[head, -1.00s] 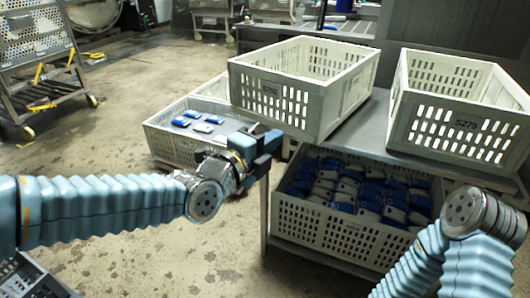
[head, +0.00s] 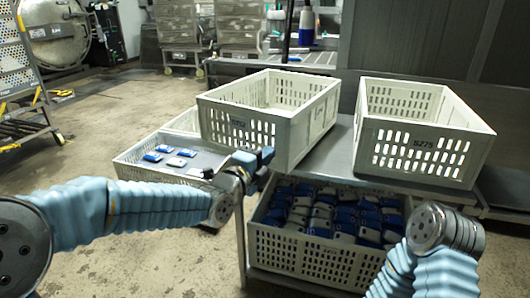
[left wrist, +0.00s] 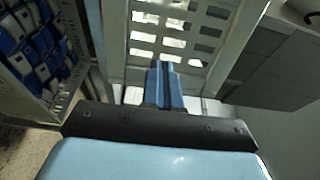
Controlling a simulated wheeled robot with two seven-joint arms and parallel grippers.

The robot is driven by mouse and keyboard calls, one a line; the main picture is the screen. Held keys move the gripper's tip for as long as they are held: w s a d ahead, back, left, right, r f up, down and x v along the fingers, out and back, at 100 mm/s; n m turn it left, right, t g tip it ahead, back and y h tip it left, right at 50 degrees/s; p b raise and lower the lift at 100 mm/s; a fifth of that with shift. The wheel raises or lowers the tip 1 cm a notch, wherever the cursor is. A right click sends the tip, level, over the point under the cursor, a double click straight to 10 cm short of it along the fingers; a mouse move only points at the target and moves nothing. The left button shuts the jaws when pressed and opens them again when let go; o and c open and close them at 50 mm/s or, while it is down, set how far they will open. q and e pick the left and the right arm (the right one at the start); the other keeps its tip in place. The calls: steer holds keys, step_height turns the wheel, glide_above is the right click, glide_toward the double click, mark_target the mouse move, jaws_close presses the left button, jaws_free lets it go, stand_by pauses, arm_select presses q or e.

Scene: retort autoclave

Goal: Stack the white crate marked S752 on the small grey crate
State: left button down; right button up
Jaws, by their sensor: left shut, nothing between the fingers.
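The white crate marked S752 (head: 240,126) is upright on the metal table's left part, its left end overhanging the edge. Its label is blurred. My left gripper (head: 262,160) is just below and in front of its lower front wall. In the left wrist view, the blue fingers (left wrist: 164,80) are together and empty, pointing at a slotted pale wall (left wrist: 185,28). I cannot tell whether they touch it. No small grey crate can be made out now. My right arm shows at lower right, but its gripper is out of view.
A white crate marked S275 (head: 418,150) stands to the right on the table (head: 340,150). A crate (head: 310,258) of blue and white packs sits on the shelf below.

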mark_target(262, 145)
arm_select(q)
steer(key=shift+w+a, duration=0.1)
steer(key=shift+w, duration=0.25)
steer(key=w+b, duration=0.1)
steer(key=w, duration=0.1)
steer(key=w+a+b, duration=0.1)
steer(key=w+b, duration=0.1)
steer(key=shift+f, duration=0.2)
steer(key=shift+w+r, duration=0.1)
steer(key=shift+w, duration=0.1)
steer(key=shift+r, duration=0.1)
